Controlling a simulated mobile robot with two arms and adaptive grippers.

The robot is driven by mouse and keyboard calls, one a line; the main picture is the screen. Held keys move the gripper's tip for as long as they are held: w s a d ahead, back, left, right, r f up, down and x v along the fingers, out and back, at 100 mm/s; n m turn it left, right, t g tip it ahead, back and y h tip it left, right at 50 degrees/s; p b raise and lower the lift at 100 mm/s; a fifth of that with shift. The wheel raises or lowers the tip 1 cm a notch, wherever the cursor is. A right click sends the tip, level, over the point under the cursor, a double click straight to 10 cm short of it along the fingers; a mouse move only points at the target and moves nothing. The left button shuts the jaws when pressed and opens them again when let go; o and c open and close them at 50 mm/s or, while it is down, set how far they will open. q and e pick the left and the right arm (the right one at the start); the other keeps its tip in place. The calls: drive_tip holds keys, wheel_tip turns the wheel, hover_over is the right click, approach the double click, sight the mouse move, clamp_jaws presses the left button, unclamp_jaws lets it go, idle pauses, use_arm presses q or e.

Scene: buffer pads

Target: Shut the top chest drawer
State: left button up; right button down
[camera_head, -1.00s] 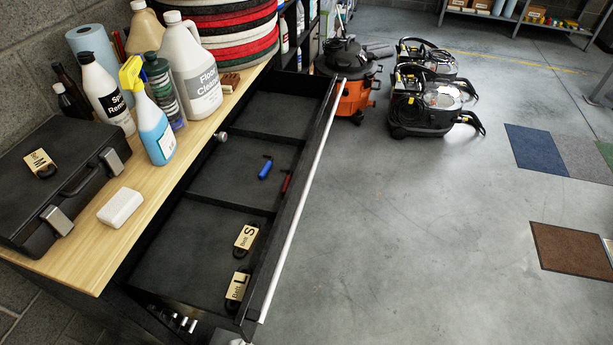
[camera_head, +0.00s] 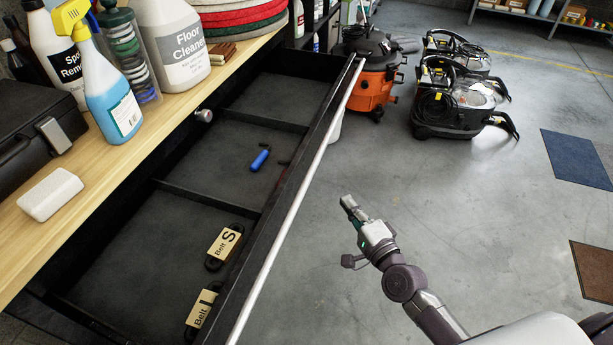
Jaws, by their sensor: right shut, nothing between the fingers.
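The top chest drawer (camera_head: 180,245) is pulled out from under the wooden worktop. It is black with three compartments and a long pale handle bar (camera_head: 300,200) along its front edge. Two belts with tags marked S (camera_head: 224,243) and L (camera_head: 200,311) lie in the near compartment. A blue-handled tool (camera_head: 260,159) lies in the middle compartment, and the far one looks empty. My right gripper (camera_head: 347,203) is shut and empty, over the floor to the right of the drawer front, apart from the handle bar. My left gripper is not in view.
The wooden worktop (camera_head: 150,130) holds a spray bottle (camera_head: 108,95), a floor cleaner jug (camera_head: 172,45), a black case (camera_head: 30,140) and a white block (camera_head: 50,194). An orange vacuum (camera_head: 370,88) and black machines (camera_head: 455,105) stand beyond. Floor right of the drawer is open.

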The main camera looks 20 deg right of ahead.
approach(308, 166)
drive_tip(key=w+d, duration=0.2)
drive_tip(key=w, duration=0.1)
drive_tip(key=shift+w+a+r+p, duration=0.15)
drive_tip(key=shift+w+a+p, duration=0.3)
drive_tip(key=shift+w+a, duration=0.75)
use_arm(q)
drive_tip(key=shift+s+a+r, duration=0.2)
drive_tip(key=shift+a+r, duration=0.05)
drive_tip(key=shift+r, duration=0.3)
use_arm(e)
drive_tip(key=shift+w+a, duration=0.25)
drive_tip(key=shift+a, duration=0.2)
